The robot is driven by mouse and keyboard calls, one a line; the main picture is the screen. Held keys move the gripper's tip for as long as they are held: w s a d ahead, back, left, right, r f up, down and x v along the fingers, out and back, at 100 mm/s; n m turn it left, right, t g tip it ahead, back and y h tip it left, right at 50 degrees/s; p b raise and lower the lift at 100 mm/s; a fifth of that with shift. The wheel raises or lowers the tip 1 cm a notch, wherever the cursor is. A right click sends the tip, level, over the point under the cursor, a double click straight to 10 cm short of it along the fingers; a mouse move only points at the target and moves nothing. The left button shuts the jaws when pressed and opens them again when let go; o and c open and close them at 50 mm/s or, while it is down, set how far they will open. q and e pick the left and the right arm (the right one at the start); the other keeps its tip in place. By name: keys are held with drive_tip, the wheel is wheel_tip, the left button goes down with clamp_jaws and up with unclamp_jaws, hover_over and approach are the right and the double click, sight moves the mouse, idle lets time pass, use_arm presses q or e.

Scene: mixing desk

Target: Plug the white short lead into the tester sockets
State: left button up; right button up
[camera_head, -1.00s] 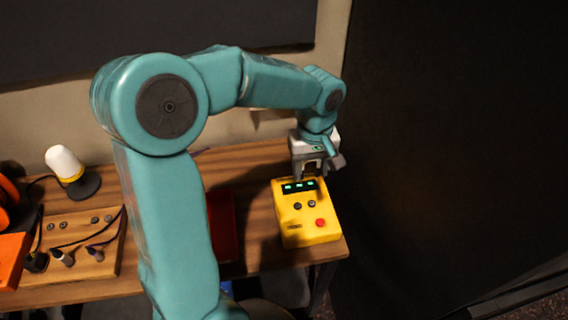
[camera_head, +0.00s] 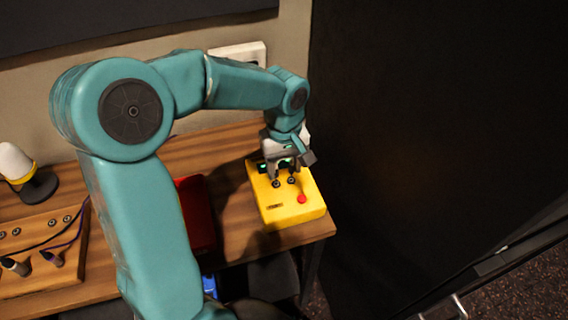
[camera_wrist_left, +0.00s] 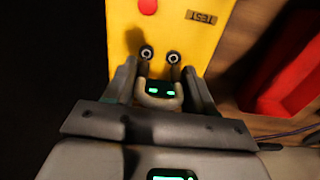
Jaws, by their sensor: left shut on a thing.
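The yellow tester (camera_head: 272,217) stands at the right end of the desk, with green lights, two dark round sockets (camera_head: 284,182) and a red button. My left gripper (camera_head: 282,172) is low over the tester's display end, fingers close to the sockets. In the left wrist view my fingers (camera_wrist_left: 162,80) point at the two sockets (camera_wrist_left: 160,54). My right gripper is not in view.
A red tray (camera_head: 197,212) lies left of the tester, partly behind my arm. A wooden board (camera_head: 40,280) with plugs and dark cables is at the far left, near a white and yellow lamp (camera_head: 20,165). The desk's right edge is close to the tester.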

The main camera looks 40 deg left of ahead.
sight(284, 182)
use_arm(q)
drive_tip(key=shift+f+b, duration=0.6)
drive_tip(key=shift+f, duration=0.25)
drive_tip(key=shift+f+b, duration=0.65)
drive_tip(key=shift+b, duration=0.05)
idle(1.6)
drive_tip(key=o, duration=1.5)
drive_tip(key=shift+c, duration=0.2)
drive_tip(key=shift+r, duration=0.1)
wheel_tip(284, 182, up, 16)
drive_tip(key=p, duration=0.1)
drive_tip(key=shift+p, duration=0.4)
